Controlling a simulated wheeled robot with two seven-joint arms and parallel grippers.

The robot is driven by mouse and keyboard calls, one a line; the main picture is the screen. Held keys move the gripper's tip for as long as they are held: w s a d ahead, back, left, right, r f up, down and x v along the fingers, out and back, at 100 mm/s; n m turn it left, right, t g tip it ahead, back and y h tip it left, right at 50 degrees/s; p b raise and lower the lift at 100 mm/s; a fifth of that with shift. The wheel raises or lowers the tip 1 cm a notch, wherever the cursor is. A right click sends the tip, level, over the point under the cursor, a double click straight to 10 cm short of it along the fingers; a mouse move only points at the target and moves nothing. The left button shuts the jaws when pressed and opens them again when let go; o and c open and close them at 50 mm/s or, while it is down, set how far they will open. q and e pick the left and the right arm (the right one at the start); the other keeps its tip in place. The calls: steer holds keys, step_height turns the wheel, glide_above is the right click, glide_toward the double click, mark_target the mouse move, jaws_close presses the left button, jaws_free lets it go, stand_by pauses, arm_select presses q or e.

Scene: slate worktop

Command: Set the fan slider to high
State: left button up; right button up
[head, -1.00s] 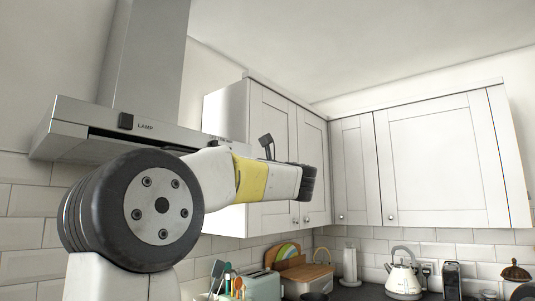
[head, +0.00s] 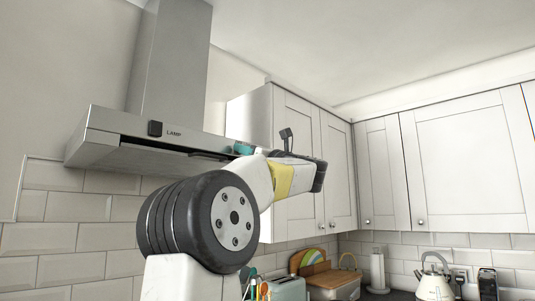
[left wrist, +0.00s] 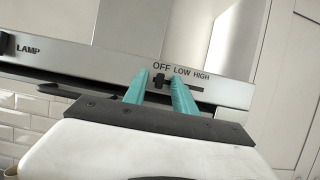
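The fan slider's dark knob (left wrist: 158,81) shows in the left wrist view on the hood's front panel. It sits at the left end of its slot, under the OFF label, with LOW and HIGH printed to the right. My left gripper (left wrist: 159,82) has its two teal fingers apart, one on each side of the knob in the picture. I cannot tell whether either finger touches it. In the head view the left gripper (head: 243,148) is at the hood's front right, and the slider is hidden there. My right gripper is not in view.
The steel range hood (head: 105,119) carries a black lamp switch (head: 155,129) left of the slider. A white wall cupboard (head: 250,115) stands right behind my left wrist. A kettle (head: 434,283) and a toaster (head: 289,288) are on the counter below.

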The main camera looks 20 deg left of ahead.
arm_select(q)
steer(key=shift+c, duration=0.4)
jaws_close()
steer(key=shift+w, duration=0.1)
stand_by(0.8)
